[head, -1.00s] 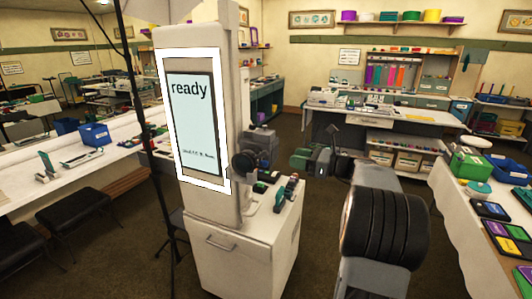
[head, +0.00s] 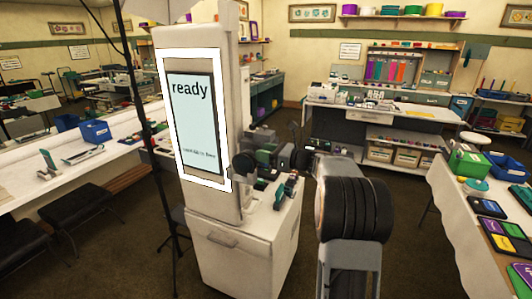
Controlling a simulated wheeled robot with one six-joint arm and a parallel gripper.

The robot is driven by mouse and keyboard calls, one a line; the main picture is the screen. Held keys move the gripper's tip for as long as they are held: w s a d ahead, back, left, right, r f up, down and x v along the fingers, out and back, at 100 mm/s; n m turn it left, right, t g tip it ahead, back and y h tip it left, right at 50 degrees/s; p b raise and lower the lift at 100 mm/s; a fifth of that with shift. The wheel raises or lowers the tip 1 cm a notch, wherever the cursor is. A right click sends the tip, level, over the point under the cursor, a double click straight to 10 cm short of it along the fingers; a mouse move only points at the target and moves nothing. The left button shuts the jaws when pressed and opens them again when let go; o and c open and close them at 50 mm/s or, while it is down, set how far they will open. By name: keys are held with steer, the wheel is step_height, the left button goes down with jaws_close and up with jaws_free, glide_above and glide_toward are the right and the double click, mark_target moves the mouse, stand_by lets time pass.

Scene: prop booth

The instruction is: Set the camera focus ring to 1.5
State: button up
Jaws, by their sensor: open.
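The camera (head: 244,165), dark with a round lens part facing left, is mounted at the right side of the white booth. Its focus ring and the ring's marks are too small to read. My gripper (head: 268,158), dark with green parts, is open right beside the camera's right side. It overlaps the camera in the picture, so I cannot tell whether the fingers touch the ring. The booth screen (head: 195,125) shows "ready" in large letters, with a smaller line below it that is too small to read.
Small coloured items lie on the white cabinet top (head: 262,212) under the camera. A dark stand pole (head: 150,130) rises left of the booth. A white table (head: 50,195) runs along the left. A table with coloured trays (head: 490,208) stands at the right.

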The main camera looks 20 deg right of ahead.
jaws_close()
stand_by(0.3)
